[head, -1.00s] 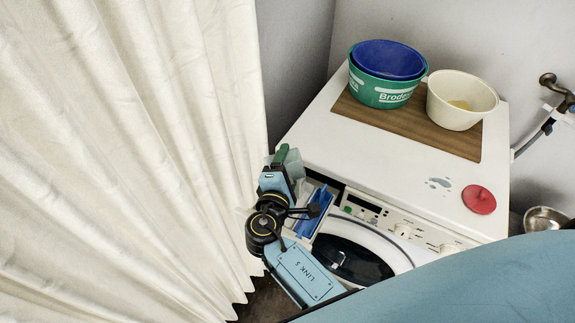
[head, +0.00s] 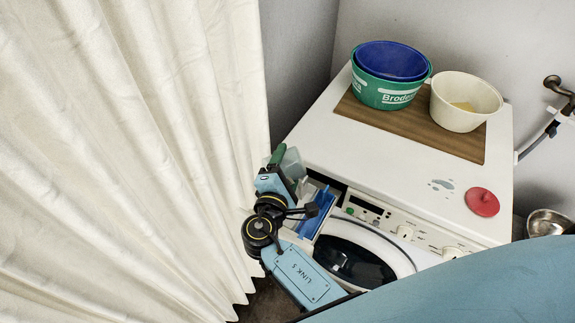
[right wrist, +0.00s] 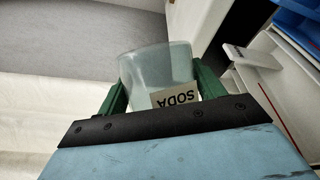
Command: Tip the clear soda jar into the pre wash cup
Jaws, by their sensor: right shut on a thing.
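The clear soda jar (head: 293,163) is a translucent cup beside the washing machine's open drawer. In the right wrist view the jar (right wrist: 150,70) has a white label reading SODA, upside down in the picture. My right gripper (head: 284,157) is shut on it, with a green finger on either side in the right wrist view (right wrist: 162,88). Its tilt and contents are unclear. The open drawer (head: 307,224) has blue parts (head: 321,207), which also show at the upper right of the wrist view (right wrist: 296,22). I cannot tell which part is the pre wash cup. My left gripper is out of view.
The white washing machine (head: 330,140) carries a wooden board (head: 400,122) with a green tub (head: 385,95), a blue tub (head: 393,60) and a cream tub (head: 462,112). A red lid (head: 482,202) lies near a small wet patch (head: 442,184). A cream curtain (head: 130,150) hangs close on the left.

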